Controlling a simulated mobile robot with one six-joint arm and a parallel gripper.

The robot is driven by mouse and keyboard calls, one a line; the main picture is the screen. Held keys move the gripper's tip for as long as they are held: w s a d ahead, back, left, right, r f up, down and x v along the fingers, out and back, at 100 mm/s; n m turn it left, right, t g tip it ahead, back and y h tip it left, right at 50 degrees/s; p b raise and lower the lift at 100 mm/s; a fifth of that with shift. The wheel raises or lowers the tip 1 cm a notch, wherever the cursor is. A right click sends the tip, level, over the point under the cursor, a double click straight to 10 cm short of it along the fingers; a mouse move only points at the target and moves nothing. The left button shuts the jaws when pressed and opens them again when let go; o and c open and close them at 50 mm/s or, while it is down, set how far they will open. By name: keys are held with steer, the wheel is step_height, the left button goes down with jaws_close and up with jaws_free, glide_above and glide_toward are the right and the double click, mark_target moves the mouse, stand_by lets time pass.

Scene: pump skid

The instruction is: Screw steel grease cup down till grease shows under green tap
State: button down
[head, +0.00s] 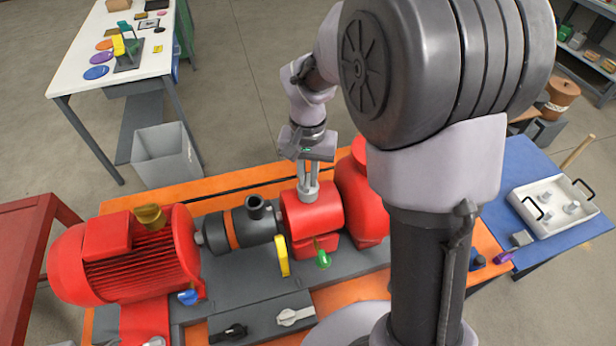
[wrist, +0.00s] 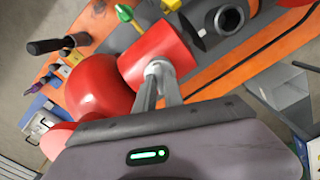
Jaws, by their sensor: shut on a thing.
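The steel grease cup (wrist: 157,66) sits on top of the red housing (head: 325,212), in the middle of the pump skid. My gripper (head: 308,192) points down at it from above. In the wrist view my gripper (wrist: 158,74) is shut on the cup, one finger on each side, and the fingers hide part of it. The green tap (head: 323,259) is on the near side of the same housing, below the cup; it also shows in the wrist view (wrist: 124,13). I cannot make out any grease under the tap.
A yellow tap (head: 282,256) hangs left of the green one. A red motor (head: 125,262) with a brass cup (head: 150,217) and a blue tap (head: 188,297) is at left. A dark coupling (head: 240,231) lies between. A white tray (head: 555,205) stands on the blue bench at right.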

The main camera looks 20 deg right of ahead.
mark_target(308, 180)
steer(key=shift+m, duration=0.7)
steer(key=c, duration=1.4)
jaws_free()
steer(key=shift+c, duration=0.2)
steer(key=shift+r, duration=0.15)
step_height(308, 180, up, 17)
steer(key=p, duration=0.3)
steer(key=shift+r, duration=0.15)
